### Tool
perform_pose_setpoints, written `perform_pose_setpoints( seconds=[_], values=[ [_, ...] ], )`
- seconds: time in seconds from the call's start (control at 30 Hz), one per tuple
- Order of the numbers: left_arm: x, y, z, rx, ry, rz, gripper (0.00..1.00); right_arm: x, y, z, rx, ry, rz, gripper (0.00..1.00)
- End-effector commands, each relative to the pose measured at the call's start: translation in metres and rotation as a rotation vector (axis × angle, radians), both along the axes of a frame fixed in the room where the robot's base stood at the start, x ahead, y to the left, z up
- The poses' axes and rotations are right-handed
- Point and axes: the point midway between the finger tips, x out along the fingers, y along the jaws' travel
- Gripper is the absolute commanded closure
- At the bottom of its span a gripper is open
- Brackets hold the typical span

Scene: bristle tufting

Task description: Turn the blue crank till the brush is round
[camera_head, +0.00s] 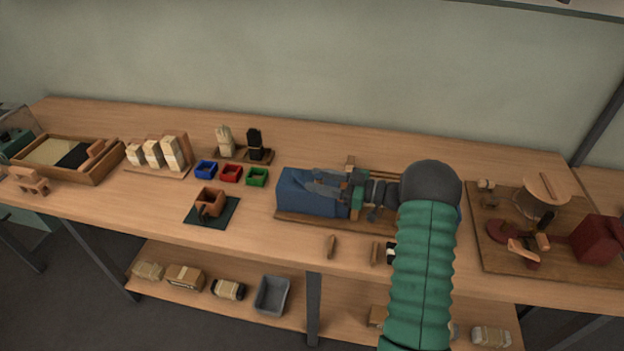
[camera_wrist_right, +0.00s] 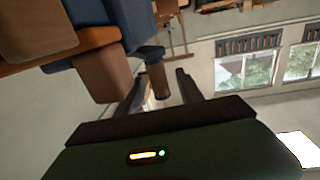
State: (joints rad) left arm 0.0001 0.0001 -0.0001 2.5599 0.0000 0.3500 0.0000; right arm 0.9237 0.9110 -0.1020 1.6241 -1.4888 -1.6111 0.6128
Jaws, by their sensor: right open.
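A blue machine body (camera_head: 296,196) sits on a wooden base near the middle of the bench. In the right wrist view, a brown knob (camera_wrist_right: 158,80) under a dark blue arm (camera_wrist_right: 150,53) shows beyond and between the fingertips of the gripper (camera_wrist_right: 160,90). It looks like the crank's handle; I cannot tell whether the fingers touch it. The crank is not clear in the head view, where my arm and gripper hide part of the machine. I cannot make out the brush.
Blue (camera_head: 206,169), red (camera_head: 231,173) and green (camera_head: 257,177) bins stand left of the machine. A brown device on a dark mat (camera_head: 228,214) is in front of them. A board with a red block (camera_head: 597,240) lies at the right. Small wooden pieces lie at the front edge.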

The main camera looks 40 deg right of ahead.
Motion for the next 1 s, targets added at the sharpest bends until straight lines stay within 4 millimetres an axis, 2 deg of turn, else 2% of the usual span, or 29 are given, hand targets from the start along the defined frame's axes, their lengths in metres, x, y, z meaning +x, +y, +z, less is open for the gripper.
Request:
perform_pose_setpoints(
  seconds=[0.3,0.5,0.63,0.87,0.93,1.0],
  values=[
    [0.000,0.000,-0.001,0.000,0.000,0.000,0.63,-0.080,-0.051,-0.003,0.002,0.003,-0.006,0.56],
    [0.000,0.000,-0.002,0.000,0.000,0.000,0.63,-0.115,-0.072,-0.003,0.001,0.004,-0.004,0.56],
    [0.000,0.000,-0.002,0.000,0.000,0.000,0.63,-0.124,-0.076,-0.003,0.002,0.005,-0.002,0.56],
    [0.000,0.000,-0.002,0.000,0.000,0.000,0.63,-0.125,-0.077,-0.003,0.002,0.005,-0.002,0.56],
    [0.000,0.000,-0.004,0.000,0.000,0.000,0.63,-0.125,-0.077,-0.003,-0.004,0.000,-0.005,0.64],
    [0.000,0.000,-0.014,0.000,0.000,0.000,0.63,-0.124,-0.077,-0.002,-0.048,-0.033,-0.028,0.73]
  ],
)
